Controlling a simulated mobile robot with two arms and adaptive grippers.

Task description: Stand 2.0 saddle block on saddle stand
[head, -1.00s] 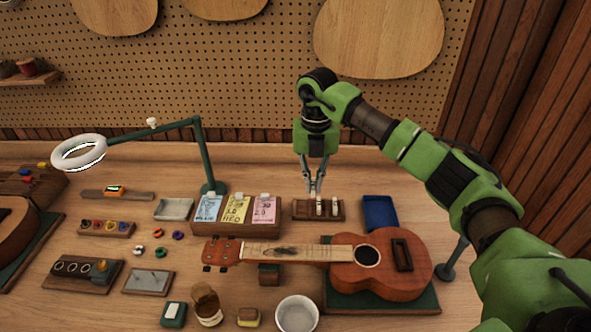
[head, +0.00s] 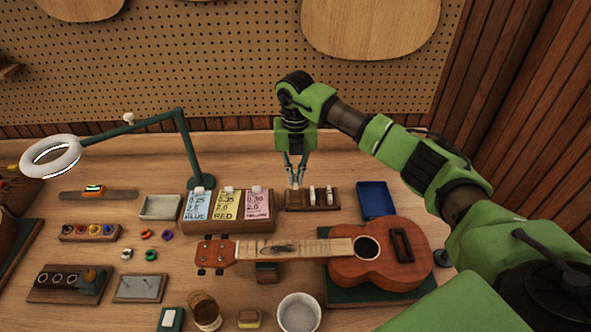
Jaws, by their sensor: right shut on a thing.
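The saddle stand (head: 322,207) is a small dark wooden rack at the back of the bench, right of the card holder. Two pale upright saddle blocks stand in it, one near the middle (head: 312,194) and one to the right (head: 329,195). My right gripper (head: 296,183) points down over the left part of the stand and is shut on a small pale saddle block, mostly hidden by the fingers. I cannot tell whether this block touches the stand. No number is readable on the blocks. My left gripper is not in view.
A card holder (head: 225,228) with blue, yellow and pink cards stands left of the stand, a blue tray (head: 376,200) right of it. A ukulele (head: 380,262) lies in front. A lamp (head: 183,150) rises behind left. Small parts and trays fill the bench's left side.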

